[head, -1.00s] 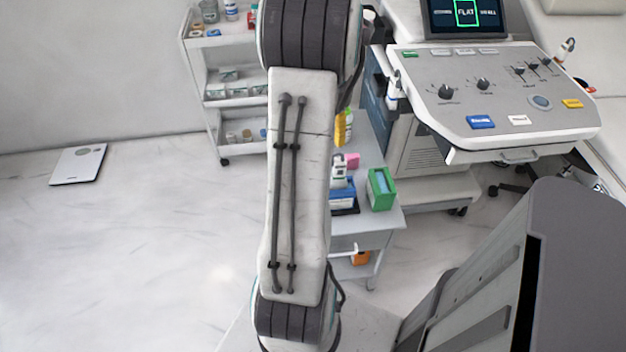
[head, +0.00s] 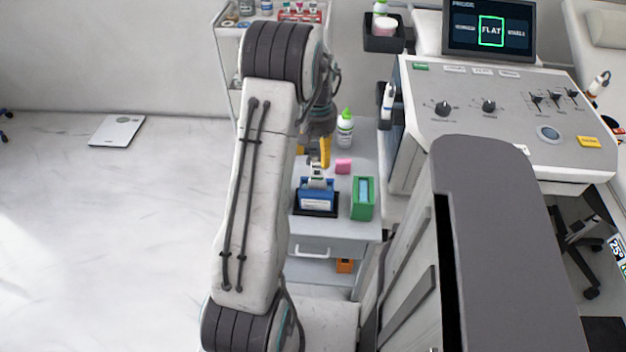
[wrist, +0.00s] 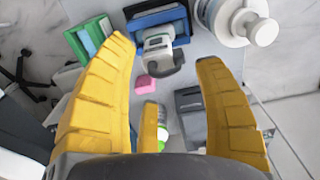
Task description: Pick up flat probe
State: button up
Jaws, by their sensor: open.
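My gripper (head: 319,152) is open and empty above the grey trolley, partly hidden by my arm. In the wrist view its yellow fingers (wrist: 166,54) are spread apart. A white and grey handheld device with a dark curved end (wrist: 159,44) stands in a blue holder (wrist: 178,17), beyond and between the fingertips; it also shows in the head view (head: 317,183). A slim white probe (head: 388,100) sits upright at the left side of the ultrasound console, and another (head: 598,83) at its right side. I cannot tell which is the flat probe.
The grey trolley (head: 335,224) carries a green box (head: 362,199), a pink block (head: 343,166) and a green-capped bottle (head: 345,130). The ultrasound console (head: 470,115) stands right of it. A white scale (head: 117,131) lies on the open floor at left.

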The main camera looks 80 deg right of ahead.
aim_at(317, 172)
jog(key=shift+a+f+p, duration=0.15)
jog(key=shift+f+p, duration=1.55)
jog(key=shift+f, duration=1.3)
jog(key=c, duration=1.2)
jog(key=shift+c, duration=0.2)
jog(key=shift+r, duration=0.15)
